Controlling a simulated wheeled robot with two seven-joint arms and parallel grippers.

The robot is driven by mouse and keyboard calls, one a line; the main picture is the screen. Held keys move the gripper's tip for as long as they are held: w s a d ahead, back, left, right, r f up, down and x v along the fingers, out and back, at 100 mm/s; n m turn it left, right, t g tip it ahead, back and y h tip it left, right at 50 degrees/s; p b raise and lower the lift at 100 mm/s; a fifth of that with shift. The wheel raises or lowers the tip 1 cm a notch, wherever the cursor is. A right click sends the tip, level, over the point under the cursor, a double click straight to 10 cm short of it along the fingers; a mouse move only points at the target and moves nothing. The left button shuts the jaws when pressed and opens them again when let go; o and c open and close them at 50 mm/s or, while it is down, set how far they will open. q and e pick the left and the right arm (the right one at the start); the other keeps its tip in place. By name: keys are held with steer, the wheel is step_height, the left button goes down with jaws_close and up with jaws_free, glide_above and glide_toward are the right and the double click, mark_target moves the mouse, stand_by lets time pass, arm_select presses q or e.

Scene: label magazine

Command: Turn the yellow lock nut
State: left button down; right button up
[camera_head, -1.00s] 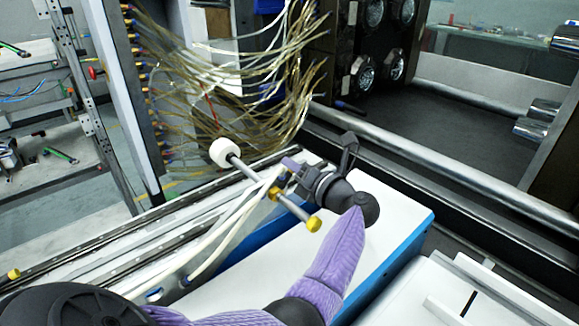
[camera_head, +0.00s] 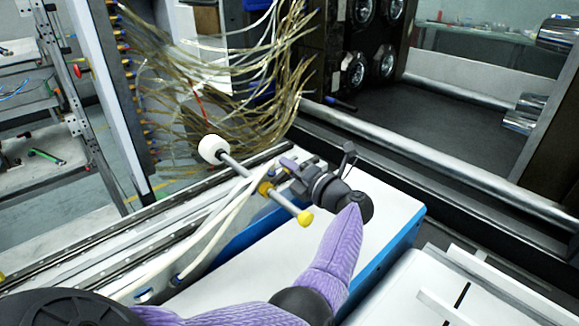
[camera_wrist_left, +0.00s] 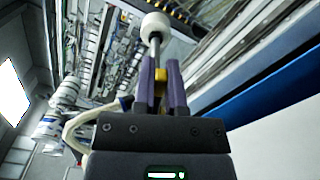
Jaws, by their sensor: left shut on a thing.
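The yellow lock nut (camera_head: 265,188) sits on a metal rod with a white ball (camera_head: 212,149) at its upper end. My right gripper is not in view.
Pale hoses (camera_head: 215,224) run beside the rod along a metal rail. A dense bundle of clear tubes (camera_head: 225,95) hangs behind. A white-topped blue box (camera_head: 385,215) lies under my left arm. A long metal bar (camera_head: 440,170) crosses behind it.

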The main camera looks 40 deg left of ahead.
arm_select(q)
steer(key=c, duration=0.7)
jaws_free()
steer(key=d, duration=1)
steer(key=shift+s, duration=0.4)
